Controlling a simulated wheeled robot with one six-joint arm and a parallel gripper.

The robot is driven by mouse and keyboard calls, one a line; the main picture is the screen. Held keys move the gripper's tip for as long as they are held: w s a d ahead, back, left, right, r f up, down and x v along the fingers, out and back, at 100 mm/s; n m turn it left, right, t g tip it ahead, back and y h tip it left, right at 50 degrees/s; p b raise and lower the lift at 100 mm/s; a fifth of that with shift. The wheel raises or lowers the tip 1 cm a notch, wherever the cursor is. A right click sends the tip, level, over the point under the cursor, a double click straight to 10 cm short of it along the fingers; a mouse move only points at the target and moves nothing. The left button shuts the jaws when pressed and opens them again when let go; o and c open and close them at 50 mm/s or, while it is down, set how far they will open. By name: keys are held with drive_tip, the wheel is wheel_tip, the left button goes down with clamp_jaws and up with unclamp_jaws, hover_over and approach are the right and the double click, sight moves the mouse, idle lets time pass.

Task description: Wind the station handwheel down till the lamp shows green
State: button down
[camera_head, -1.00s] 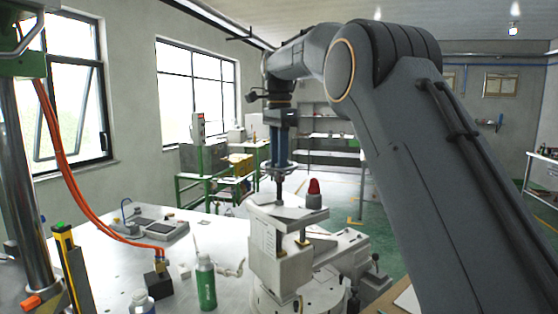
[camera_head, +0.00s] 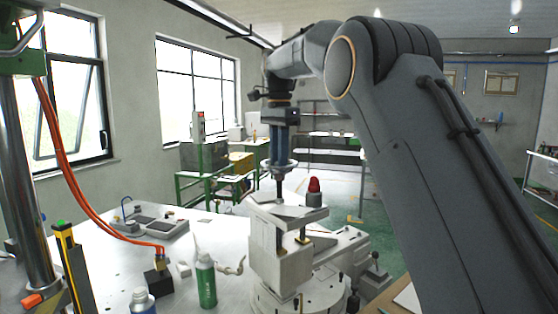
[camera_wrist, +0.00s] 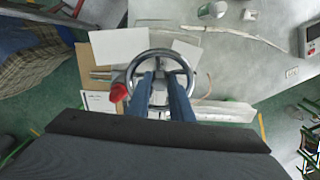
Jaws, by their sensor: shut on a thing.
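The station handwheel (camera_head: 267,163) is a metal wheel lying flat on a vertical spindle above the pale wax station (camera_head: 275,243). The wheel also shows in the wrist view (camera_wrist: 158,53), where its upper rim is clear and its lower part is partly hidden by my fingers. My gripper (camera_head: 281,158) reaches down from above with blue fingers and is shut on the handwheel. Its fingers also show in the wrist view (camera_wrist: 163,84). The lamp (camera_head: 314,185) beside the wheel is red; its red dome shows left of the wheel in the wrist view (camera_wrist: 119,92).
A green bottle (camera_head: 206,281) and a white bottle (camera_head: 142,302) stand left of the station on the pale table (camera_head: 205,235). A black block with a brass fitting (camera_head: 158,282) joins orange hoses (camera_head: 68,175). A metal column (camera_head: 20,180) rises at far left.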

drive_tip(key=n, duration=1.3)
drive_tip(key=shift+n, duration=0.3)
drive_tip(key=n, duration=0.5)
drive_tip(key=shift+d, duration=0.1)
drive_tip(key=n, duration=0.6)
drive_tip(key=c, duration=1.8)
unclamp_jaws()
drive_tip(key=shift+c, duration=0.2)
drive_tip(key=shift+r+b, duration=0.45)
drive_tip(key=shift+r, duration=3.5)
